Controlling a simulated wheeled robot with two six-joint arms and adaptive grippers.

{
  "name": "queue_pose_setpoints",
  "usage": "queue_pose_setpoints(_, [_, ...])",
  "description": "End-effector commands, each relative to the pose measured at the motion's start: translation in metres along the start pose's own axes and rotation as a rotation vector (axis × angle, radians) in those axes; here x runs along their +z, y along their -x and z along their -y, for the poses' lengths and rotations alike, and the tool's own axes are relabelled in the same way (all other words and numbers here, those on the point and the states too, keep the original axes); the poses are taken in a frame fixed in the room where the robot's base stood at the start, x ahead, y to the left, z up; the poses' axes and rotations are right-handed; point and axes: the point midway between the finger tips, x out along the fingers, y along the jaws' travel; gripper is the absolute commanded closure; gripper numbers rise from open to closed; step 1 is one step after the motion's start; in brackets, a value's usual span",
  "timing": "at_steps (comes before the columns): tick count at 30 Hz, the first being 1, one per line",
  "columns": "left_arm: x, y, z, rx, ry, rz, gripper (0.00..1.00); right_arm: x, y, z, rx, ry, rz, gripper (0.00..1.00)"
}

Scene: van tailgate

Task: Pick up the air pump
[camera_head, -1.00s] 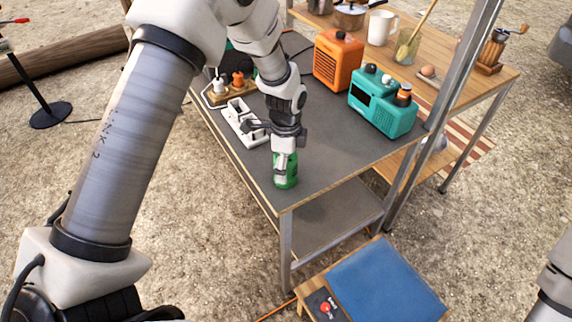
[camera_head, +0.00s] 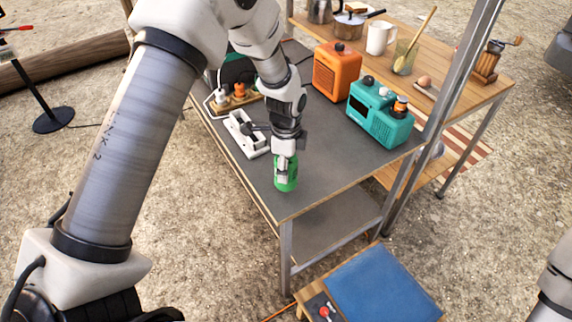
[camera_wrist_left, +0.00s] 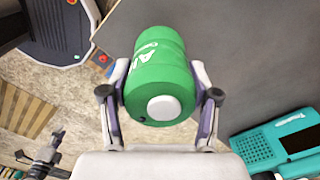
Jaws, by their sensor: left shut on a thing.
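The air pump (camera_head: 286,180) is a green rounded can with a white round cap and white lettering. My left gripper (camera_head: 285,160) is shut on it near the front corner of the grey worktop. In the left wrist view the pump (camera_wrist_left: 165,65) sits between the two fingers (camera_wrist_left: 160,85), one along each side, with its white cap toward the camera. The pump appears slightly above the worktop, but any gap under it is hard to see. My right gripper is out of view.
The worktop (camera_head: 320,160) holds a white tray-like holder (camera_head: 240,140), an orange box (camera_head: 336,72) and a teal device (camera_head: 378,112). A metal post (camera_head: 440,100) stands at the right. A blue-topped low stand (camera_head: 385,285) is below in front.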

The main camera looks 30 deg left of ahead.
Motion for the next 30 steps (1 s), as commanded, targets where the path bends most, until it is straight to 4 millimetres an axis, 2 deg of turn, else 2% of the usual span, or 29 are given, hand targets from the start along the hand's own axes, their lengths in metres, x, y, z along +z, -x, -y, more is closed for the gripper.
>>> queue_pose_setpoints(8, [-0.062, 0.011, -0.026, -0.002, -0.006, 0.005, 0.88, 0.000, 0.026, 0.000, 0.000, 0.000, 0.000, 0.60])
queue_pose_setpoints(15, [-0.128, 0.020, -0.055, -0.002, -0.007, 0.004, 0.88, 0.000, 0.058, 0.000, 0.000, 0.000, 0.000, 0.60])
queue_pose_setpoints(18, [-0.133, 0.024, -0.056, 0.001, -0.002, 0.002, 0.88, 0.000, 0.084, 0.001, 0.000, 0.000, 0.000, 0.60])
queue_pose_setpoints(21, [-0.140, 0.022, -0.059, 0.000, -0.002, 0.002, 0.88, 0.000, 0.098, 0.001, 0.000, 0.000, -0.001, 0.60])
queue_pose_setpoints(25, [-0.145, 0.019, -0.062, 0.000, -0.001, 0.001, 0.88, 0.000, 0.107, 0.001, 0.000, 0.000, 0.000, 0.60])
queue_pose_setpoints(30, [-0.147, 0.015, -0.062, -0.002, 0.000, 0.000, 0.88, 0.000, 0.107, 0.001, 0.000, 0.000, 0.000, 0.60])
